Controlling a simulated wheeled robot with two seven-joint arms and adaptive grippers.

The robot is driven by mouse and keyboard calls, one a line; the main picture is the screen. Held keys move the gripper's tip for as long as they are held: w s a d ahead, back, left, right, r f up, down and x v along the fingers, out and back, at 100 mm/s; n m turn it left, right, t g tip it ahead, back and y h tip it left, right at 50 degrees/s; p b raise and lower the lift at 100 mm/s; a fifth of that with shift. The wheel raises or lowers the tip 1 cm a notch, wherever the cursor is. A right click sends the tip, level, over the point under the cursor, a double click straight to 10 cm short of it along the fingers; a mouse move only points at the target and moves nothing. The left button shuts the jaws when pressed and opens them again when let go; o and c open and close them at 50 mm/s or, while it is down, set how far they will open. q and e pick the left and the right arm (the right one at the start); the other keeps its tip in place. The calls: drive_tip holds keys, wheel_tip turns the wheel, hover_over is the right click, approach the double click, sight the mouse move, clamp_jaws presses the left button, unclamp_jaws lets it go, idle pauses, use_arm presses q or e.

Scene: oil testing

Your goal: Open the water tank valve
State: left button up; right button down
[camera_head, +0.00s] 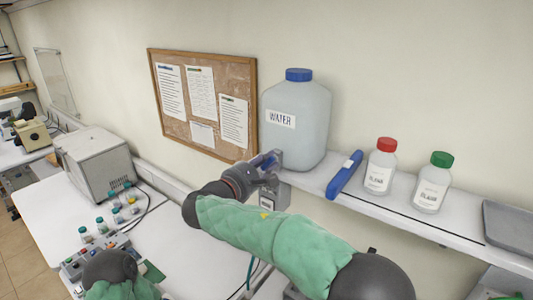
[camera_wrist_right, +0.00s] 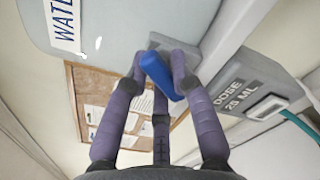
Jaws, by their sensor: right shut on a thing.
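The water tank (camera_head: 297,130) is a large pale translucent jug with a blue cap and a WATER label, standing on the wall shelf. Its valve has a blue handle (camera_wrist_right: 160,75) on a grey body (camera_wrist_right: 168,42) at the tank's lower side. My right gripper (camera_head: 268,164) is at the valve, with its purple fingers (camera_wrist_right: 158,66) closed around the blue handle. The fingers partly hide the handle in the head view. Part of my left arm shows at the lower left of the head view; its fingers are not visible.
A grey box marked DOSE 25 ML (camera_wrist_right: 245,87) hangs below the shelf (camera_head: 390,205) near the valve. A corkboard (camera_head: 203,145) is behind.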

drive_tip(key=n+p, duration=0.1)
drive_tip(key=n, duration=0.2)
drive_tip(key=shift+f+n+p, duration=0.2)
drive_tip(key=shift+n+p, duration=0.35)
drive_tip(key=shift+n, duration=1.65)
drive_tip(key=c, duration=1)
unclamp_jaws()
drive_tip(key=shift+c, duration=0.2)
drive_tip(key=shift+a, duration=0.1)
drive_tip(key=v, duration=1.2)
